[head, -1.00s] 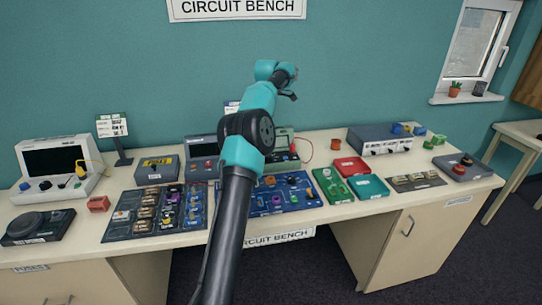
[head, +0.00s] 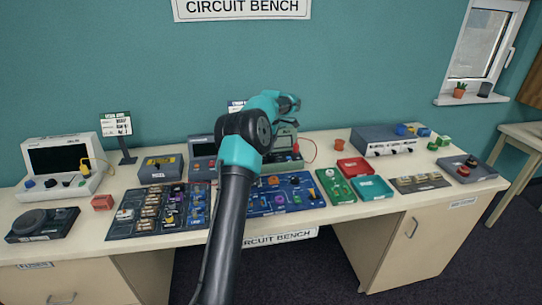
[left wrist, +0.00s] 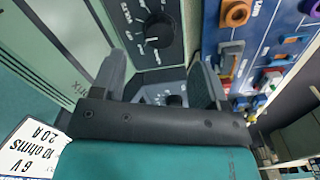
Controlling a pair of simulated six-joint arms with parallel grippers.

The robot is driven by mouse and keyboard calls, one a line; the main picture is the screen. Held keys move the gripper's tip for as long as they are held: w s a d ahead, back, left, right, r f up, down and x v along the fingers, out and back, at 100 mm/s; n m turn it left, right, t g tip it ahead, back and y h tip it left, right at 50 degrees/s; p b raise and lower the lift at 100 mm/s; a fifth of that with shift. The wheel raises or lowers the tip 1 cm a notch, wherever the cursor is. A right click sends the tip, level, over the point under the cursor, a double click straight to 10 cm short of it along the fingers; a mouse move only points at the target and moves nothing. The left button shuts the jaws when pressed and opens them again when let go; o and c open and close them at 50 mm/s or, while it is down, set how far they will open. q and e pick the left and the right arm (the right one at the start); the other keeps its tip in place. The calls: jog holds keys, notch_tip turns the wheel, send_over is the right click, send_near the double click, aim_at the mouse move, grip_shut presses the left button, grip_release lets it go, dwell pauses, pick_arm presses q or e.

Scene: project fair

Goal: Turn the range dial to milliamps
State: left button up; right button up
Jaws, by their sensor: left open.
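A grey-green meter (head: 286,141) stands at the back of the bench, partly behind my left arm in the head view. A smaller dark knob or socket (left wrist: 175,100) shows between the fingers. My left gripper (left wrist: 158,78) is open and empty, with the dial beyond its fingertips, not between them. In the head view the left gripper (head: 292,103) is above the meter. My right gripper is not in view.
A blue board (head: 290,195) with knobs lies in front of the meter. A grey instrument (head: 202,147) stands to its left, and a white label card (left wrist: 35,150) is close to my wrist. Red (head: 354,164) and teal (head: 371,187) trays lie to the right.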

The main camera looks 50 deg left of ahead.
aim_at(271, 156)
pick_arm(q)
notch_tip(271, 156, down, 6)
jog(key=shift+f, duration=0.2)
jog(key=shift+c, duration=0.5)
jog(key=c, duration=0.8)
jog(key=shift+c, duration=0.2)
